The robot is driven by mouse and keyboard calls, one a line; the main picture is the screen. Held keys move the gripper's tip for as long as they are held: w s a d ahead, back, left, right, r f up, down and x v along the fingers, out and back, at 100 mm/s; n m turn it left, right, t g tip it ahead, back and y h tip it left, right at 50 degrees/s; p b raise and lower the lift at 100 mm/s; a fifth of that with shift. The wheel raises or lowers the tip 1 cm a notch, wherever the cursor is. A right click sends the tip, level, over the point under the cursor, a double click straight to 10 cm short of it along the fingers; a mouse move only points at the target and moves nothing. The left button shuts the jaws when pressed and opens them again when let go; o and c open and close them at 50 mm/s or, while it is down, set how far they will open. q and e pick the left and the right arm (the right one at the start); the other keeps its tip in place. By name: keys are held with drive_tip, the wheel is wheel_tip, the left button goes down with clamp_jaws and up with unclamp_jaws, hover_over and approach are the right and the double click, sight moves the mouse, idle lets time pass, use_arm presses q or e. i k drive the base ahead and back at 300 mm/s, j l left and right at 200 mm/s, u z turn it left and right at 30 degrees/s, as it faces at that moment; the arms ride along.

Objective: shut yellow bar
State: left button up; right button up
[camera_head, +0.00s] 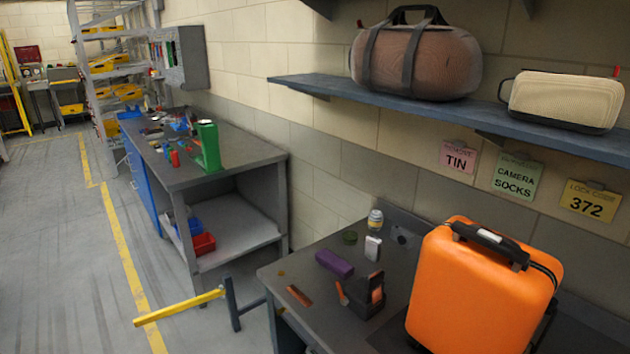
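The yellow bar (180,307) shows in the head view at the lower middle, left of the near grey table. It sticks out to the left over the floor, low and close to horizontal. Its right end meets a dark blue-grey upright post (231,305), which a dark rail joins to the near table's side. The bar stands out from the table, with open floor around it. Neither of my grippers is in view, and nothing touches the bar.
The near table (327,296) holds an orange suitcase (480,290), a purple case (334,263) and small items. A workbench (225,149) stands behind along the wall. A shelf (460,107) carries two bags. The floor (60,250) at left is clear.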

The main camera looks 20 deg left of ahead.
sight(143, 321)
drive_tip(key=i+j, duration=0.15)
drive_tip(key=j, duration=0.3)
drive_tip(key=i+j+z, duration=0.1)
drive_tip(key=j, duration=0.3)
drive_tip(key=i+j, duration=0.1)
drive_tip(key=j, duration=0.35)
drive_tip(key=i+j+z, duration=0.25)
drive_tip(key=j, duration=0.55)
drive_tip(key=j+z, duration=0.25)
drive_tip(key=j, duration=0.55)
drive_tip(key=j+z, duration=0.25)
drive_tip(key=j, duration=0.6)
drive_tip(key=k+j+z, duration=0.1)
drive_tip(key=j+z, duration=0.15)
drive_tip(key=j, duration=0.55)
drive_tip(key=k+j+z, duration=0.25)
drive_tip(key=j, duration=0.6)
drive_tip(key=k+j+z, duration=0.25)
drive_tip(key=j, duration=0.55)
drive_tip(key=k+j+z, duration=0.25)
drive_tip(key=j, duration=0.5)
drive_tip(key=k+j+z, duration=0.3)
drive_tip(key=j, duration=0.4)
